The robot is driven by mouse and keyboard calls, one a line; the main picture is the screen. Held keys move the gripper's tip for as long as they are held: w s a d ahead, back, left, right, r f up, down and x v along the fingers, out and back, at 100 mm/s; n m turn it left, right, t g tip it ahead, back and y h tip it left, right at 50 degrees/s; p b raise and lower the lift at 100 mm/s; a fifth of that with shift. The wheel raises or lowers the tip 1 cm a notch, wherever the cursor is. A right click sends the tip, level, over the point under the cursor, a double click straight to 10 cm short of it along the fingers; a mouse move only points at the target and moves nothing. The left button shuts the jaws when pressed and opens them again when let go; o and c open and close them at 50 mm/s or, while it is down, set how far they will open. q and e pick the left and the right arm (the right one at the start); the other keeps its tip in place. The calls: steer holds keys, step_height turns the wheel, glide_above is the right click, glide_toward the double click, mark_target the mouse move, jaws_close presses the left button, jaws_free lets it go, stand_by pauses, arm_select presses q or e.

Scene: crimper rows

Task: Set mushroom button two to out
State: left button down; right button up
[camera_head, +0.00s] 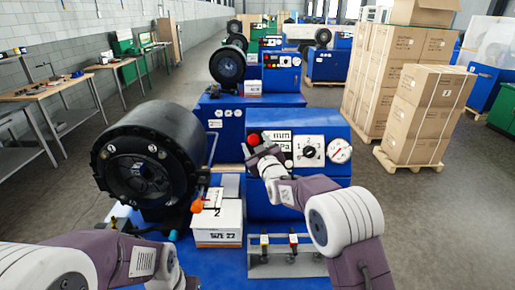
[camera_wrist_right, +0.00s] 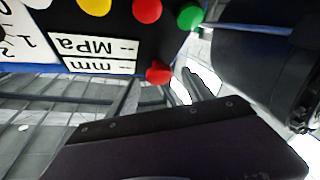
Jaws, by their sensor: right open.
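In the right wrist view, which is upside down, a red button (camera_wrist_right: 158,72) sits beside the mm and MPa display (camera_wrist_right: 102,50). I cannot tell whether it is in or out. My right gripper (camera_head: 262,154) is open just below and in front of the button, covering part of the panel.
A big black crimper head (camera_head: 150,160) stands left of the panel. A pressure gauge (camera_head: 340,151) and a dial (camera_head: 309,151) lie to the right. In the wrist view, another red button (camera_wrist_right: 147,10), a green button (camera_wrist_right: 190,17) and a yellow button (camera_wrist_right: 97,5) are close by.

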steer(key=b+v, duration=0.3)
steer(key=v, duration=0.5)
steer(key=shift+s, duration=0.4)
steer(key=shift+d, duration=0.1)
